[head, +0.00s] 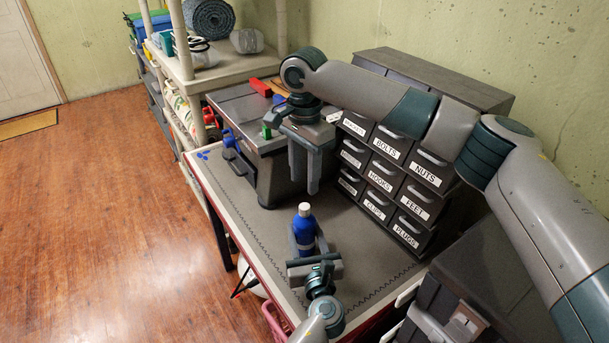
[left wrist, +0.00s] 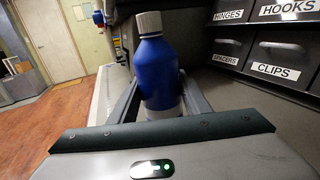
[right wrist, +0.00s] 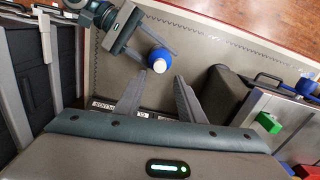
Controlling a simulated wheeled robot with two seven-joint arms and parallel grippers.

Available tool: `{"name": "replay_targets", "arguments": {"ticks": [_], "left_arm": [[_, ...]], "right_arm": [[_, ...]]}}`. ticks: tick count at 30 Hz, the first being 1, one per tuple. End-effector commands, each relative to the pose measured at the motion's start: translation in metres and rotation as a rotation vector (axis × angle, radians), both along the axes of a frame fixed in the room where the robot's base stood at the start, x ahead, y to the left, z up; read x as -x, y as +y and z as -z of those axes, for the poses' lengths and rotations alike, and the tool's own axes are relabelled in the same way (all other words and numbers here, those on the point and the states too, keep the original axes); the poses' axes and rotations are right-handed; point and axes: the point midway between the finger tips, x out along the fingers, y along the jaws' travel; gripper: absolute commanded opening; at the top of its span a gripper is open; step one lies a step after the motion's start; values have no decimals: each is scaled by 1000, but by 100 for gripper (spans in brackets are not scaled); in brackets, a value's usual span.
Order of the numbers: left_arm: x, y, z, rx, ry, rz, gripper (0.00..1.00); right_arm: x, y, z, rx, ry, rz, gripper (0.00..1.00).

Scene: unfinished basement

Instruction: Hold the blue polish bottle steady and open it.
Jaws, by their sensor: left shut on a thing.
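The blue polish bottle (head: 305,232) stands upright on the grey workbench top (head: 262,232), with its white cap (head: 305,208) on. My left gripper (head: 306,246) is shut on the bottle's body from the near side. In the left wrist view the bottle (left wrist: 159,75) rises between the fingers, its cap (left wrist: 149,22) above them. My right gripper (head: 303,188) points down, open and empty, above the bench behind the bottle, near the drawers. In the right wrist view the bottle (right wrist: 161,59) lies beyond the open fingers (right wrist: 163,78), apart from them.
A labelled drawer cabinet (head: 386,179) stands right of the bottle. A grey machine (head: 262,135) with a red block (head: 261,87) and a green block (head: 266,132) stands behind. A dark case (head: 485,282) is at front right. The bench's left side is mostly clear.

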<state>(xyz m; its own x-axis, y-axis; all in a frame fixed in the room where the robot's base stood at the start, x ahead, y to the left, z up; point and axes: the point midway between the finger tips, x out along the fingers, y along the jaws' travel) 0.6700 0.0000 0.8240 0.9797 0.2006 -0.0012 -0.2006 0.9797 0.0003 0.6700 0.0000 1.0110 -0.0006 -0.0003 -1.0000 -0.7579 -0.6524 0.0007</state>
Motion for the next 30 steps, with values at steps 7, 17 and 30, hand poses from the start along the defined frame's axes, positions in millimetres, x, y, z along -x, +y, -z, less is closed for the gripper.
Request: {"name": "replay_targets", "arguments": {"ticks": [7, 17, 30], "left_arm": [[0, 0, 0, 0, 0, 0, 0], [0, 0, 0, 0, 0, 0, 0], [0, 0, 0, 0, 0, 0, 0]], "right_arm": [[0, 0, 0, 0, 0, 119, 36], [0, 0, 0, 0, 0, 123, 36], [0, -1, 31, 1, 1, 122, 36]]}}
